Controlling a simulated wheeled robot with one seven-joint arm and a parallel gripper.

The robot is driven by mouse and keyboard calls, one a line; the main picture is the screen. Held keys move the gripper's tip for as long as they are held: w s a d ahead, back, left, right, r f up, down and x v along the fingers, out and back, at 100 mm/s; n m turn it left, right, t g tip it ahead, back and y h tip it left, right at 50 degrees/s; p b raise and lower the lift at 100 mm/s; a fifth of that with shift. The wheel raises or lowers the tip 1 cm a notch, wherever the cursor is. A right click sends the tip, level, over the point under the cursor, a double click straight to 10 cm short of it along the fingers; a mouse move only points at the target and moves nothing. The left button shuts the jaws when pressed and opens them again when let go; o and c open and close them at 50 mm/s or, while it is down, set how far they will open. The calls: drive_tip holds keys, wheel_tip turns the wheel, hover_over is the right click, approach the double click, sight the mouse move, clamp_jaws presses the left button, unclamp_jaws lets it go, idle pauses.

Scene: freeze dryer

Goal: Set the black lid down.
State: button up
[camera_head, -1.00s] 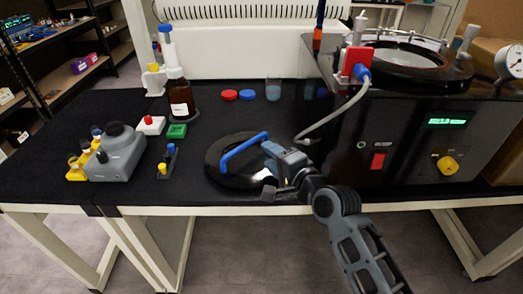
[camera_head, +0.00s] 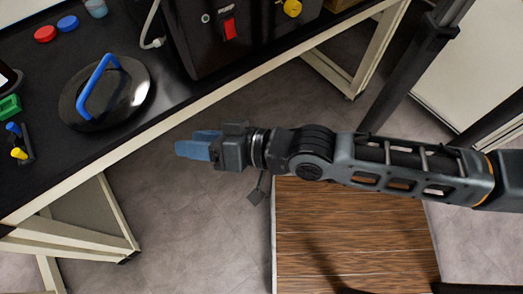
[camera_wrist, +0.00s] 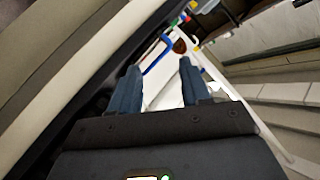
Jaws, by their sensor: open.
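The black lid (camera_head: 131,97) with its blue arched handle (camera_head: 88,88) lies flat on the black bench top in the head view, near the bench's front edge. My gripper (camera_head: 190,147) is off the bench, to the right of and below the lid in the picture, over the floor side. It is clear of the lid and holds nothing. In the wrist view my gripper (camera_wrist: 155,80) has its two blue fingers apart with nothing between them. A blue curved piece, probably the lid's handle (camera_wrist: 157,52), shows beyond the fingers.
The freeze dryer (camera_head: 205,45) with a red switch and yellow knob stands right of the lid. Red (camera_head: 45,34) and blue (camera_head: 68,23) caps lie behind it. A green block (camera_head: 9,107) and a small dark holder (camera_head: 22,145) stand left. The bench edge lies between my gripper and the lid.

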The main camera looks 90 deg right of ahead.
drive_tip(key=s+a+r+n+y, duration=0.1)
drive_tip(key=s+a+r+n, duration=0.1)
drive_tip(key=s+n, duration=0.3)
drive_tip(key=s+a+r+n+y, duration=0.2)
drive_tip(key=s+a+r+n, duration=0.1)
drive_tip(key=s+r+n, duration=0.1)
drive_tip(key=s+n, duration=0.1)
drive_tip(key=s, duration=0.1)
drive_tip(key=shift+s+a, duration=0.3)
drive_tip(key=shift+d, duration=0.1)
